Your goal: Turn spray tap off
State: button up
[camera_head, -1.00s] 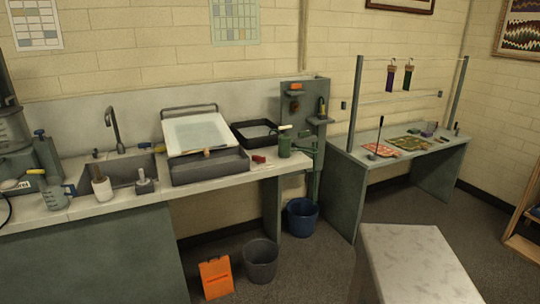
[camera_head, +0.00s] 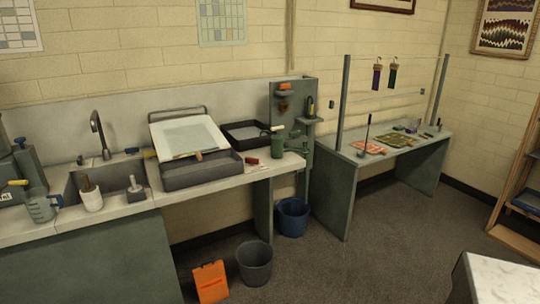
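My gripper is not in view. A grey gooseneck tap (camera_head: 97,132) stands at the back of the sink (camera_head: 75,190) on the left counter. A small yellow handle (camera_head: 149,153) and a small blue handle (camera_head: 131,150) show between the sink and a tilted white board (camera_head: 188,137). The board rests over a dark grey tray (camera_head: 203,172). I cannot tell which fitting is the spray tap, nor whether water runs.
A blue bucket (camera_head: 292,217), a grey bin (camera_head: 254,263) and an orange folding sign (camera_head: 210,282) stand on the floor by the counter. A white-topped block (camera_head: 505,280) is at lower right. The floor (camera_head: 370,250) between is clear.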

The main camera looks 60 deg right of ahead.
aim_at(252, 160)
jog(key=z, duration=0.9)
jog(key=i, duration=0.45)
jog(key=u, duration=0.1)
jog(key=k, duration=0.9)
jog(key=u, duration=0.2)
jog(key=i, duration=0.3)
jog(key=z, duration=0.05)
